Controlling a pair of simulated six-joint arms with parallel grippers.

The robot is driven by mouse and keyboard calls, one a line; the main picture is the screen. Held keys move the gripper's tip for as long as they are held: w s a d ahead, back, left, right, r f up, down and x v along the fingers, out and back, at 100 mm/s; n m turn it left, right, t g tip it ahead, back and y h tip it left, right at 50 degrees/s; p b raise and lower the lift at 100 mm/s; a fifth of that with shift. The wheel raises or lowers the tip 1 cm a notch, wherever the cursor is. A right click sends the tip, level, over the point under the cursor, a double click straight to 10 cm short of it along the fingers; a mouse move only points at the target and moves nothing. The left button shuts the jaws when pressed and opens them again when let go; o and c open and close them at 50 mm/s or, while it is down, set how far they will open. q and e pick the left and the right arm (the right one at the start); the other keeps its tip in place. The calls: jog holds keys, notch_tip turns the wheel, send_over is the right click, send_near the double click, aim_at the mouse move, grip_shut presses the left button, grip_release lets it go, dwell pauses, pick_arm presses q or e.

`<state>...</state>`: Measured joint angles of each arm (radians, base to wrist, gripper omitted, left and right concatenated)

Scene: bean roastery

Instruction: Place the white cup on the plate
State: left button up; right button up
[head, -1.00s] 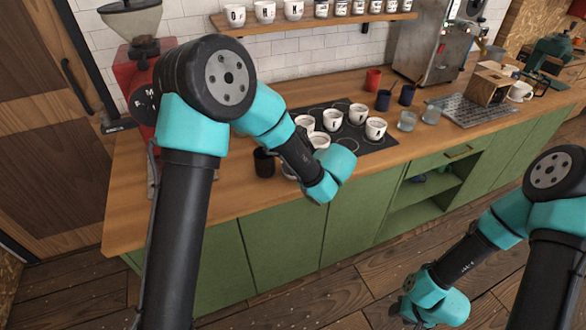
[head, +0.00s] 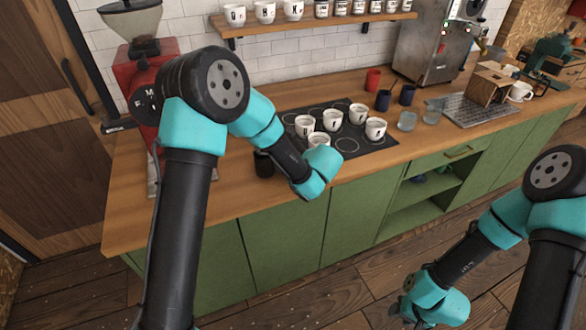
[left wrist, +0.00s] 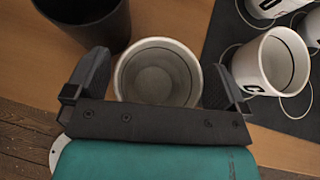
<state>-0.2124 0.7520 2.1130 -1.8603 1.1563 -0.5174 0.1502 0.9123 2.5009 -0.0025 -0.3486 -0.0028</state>
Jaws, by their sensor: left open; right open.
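A plain white cup (left wrist: 158,72) stands on the wooden counter in the left wrist view, its open mouth facing the camera. My left gripper (left wrist: 152,80) is open, with one finger on either side of this cup; I cannot tell whether they touch it. In the head view my left wrist hides this cup and the left fingers. Several white cups with black letters, one of them marked C (left wrist: 268,65), stand on or by a dark mat (head: 347,146). My right gripper (head: 402,308) is open, low in front of the cabinets and away from the cups. I cannot make out a plate.
A black cup (head: 263,163) stands close to the left gripper, also in the left wrist view (left wrist: 92,20). Two glasses (head: 407,121), dark blue cups (head: 383,101) and a red cup (head: 373,80) stand right of and behind the mat. The counter's front left (head: 240,200) is clear.

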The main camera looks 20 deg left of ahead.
pick_arm(q)
jog(key=c, duration=1)
jog(key=shift+o, duration=0.2)
jog(key=shift+r, duration=0.1)
jog(key=shift+r, duration=0.45)
notch_tip(320, 180, up, 3)
jog(key=shift+s+f, duration=0.1)
jog(key=shift+s, duration=0.05)
jog(key=s+d+r, duration=0.1)
jog(key=s+d, duration=0.3)
jog(key=s, duration=1.1)
jog(key=shift+d, duration=0.2)
jog(key=shift+r, duration=0.1)
